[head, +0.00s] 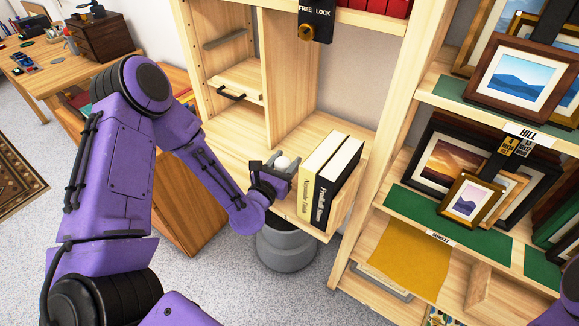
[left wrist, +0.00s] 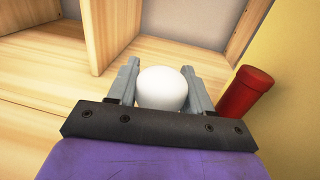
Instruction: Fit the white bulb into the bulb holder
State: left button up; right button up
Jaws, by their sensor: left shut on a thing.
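The white bulb (head: 283,163) shows as a round white top between the fingers of my left gripper (head: 278,165) in the head view. In the left wrist view the bulb (left wrist: 163,88) sits between the two grey fingers, and the gripper (left wrist: 163,85) is shut on it. The gripper is over the wooden shelf board, just left of two upright books. The bulb's lower end is hidden by the gripper. I cannot make out a bulb holder in either view. My right gripper is out of view; only a bit of purple arm shows at the bottom right.
A pale book (head: 318,175) and a black book (head: 338,180) stand right of the gripper. A red cylinder (left wrist: 246,92) is close beside the right finger. A wooden divider (left wrist: 112,35) rises behind. A grey bin (head: 286,250) is below. Framed prints (head: 525,78) fill the right shelves.

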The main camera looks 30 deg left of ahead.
pick_arm(q)
jog(key=shift+w+f, duration=0.2)
jog(key=shift+f, duration=0.4)
jog(key=shift+s+d+r, duration=0.15)
jog(key=shift+d+r, duration=0.1)
jog(key=shift+c, duration=0.5)
jog(key=shift+f, duration=0.25)
jog(key=o, duration=0.8)
jog(key=shift+a, duration=0.1)
jog(key=shift+o, duration=0.2)
jog(key=shift+r, duration=0.15)
